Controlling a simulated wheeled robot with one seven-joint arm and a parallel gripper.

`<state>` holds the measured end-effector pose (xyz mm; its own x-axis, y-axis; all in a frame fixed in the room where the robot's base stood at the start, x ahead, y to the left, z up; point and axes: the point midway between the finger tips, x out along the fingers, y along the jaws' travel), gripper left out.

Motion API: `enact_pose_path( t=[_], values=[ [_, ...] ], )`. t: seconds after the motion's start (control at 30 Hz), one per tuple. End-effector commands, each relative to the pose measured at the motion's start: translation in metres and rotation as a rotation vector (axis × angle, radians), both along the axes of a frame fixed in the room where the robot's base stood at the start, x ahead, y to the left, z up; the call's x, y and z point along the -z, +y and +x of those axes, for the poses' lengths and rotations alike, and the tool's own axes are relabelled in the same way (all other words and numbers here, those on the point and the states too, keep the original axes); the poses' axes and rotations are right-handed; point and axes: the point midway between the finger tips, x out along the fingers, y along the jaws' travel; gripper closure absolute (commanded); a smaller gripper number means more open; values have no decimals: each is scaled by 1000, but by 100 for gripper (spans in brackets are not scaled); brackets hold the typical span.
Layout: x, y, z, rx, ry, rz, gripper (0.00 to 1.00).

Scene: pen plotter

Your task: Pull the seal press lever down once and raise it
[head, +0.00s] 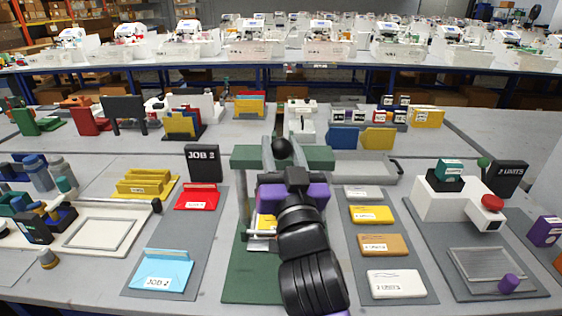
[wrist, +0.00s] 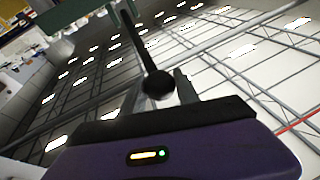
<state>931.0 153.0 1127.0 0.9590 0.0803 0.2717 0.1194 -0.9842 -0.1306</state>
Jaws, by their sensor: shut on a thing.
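The seal press is a green frame with a crossbar (head: 318,156) and a green base plate (head: 246,284), at the centre of the head view. Its lever ends in a black ball knob (head: 282,145), level with the crossbar. In the wrist view the ball knob (wrist: 158,85) sits between the fingers, and the dark lever rod (wrist: 137,40) runs up and away from it. My gripper (head: 283,153) is shut on the knob; its fingers also show in the wrist view (wrist: 160,92). My arm hides much of the press's middle and lower part.
On the left stand a black JOB 2 sign (head: 203,163), a red holder (head: 197,198) and a blue holder (head: 161,270). On the right are a card mat (head: 372,219) and a white device with a red button (head: 492,202). Other stations fill the table behind.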

Motion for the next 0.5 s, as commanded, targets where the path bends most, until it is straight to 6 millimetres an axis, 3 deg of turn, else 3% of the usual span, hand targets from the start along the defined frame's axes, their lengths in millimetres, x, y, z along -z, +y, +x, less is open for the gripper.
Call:
enact_pose_path(
  t=[0.03,0.5],
  values=[
    [15,0,-2,0,-19,-1,100],
    [50,1,-11,1,-201,-23,100]
  ],
)
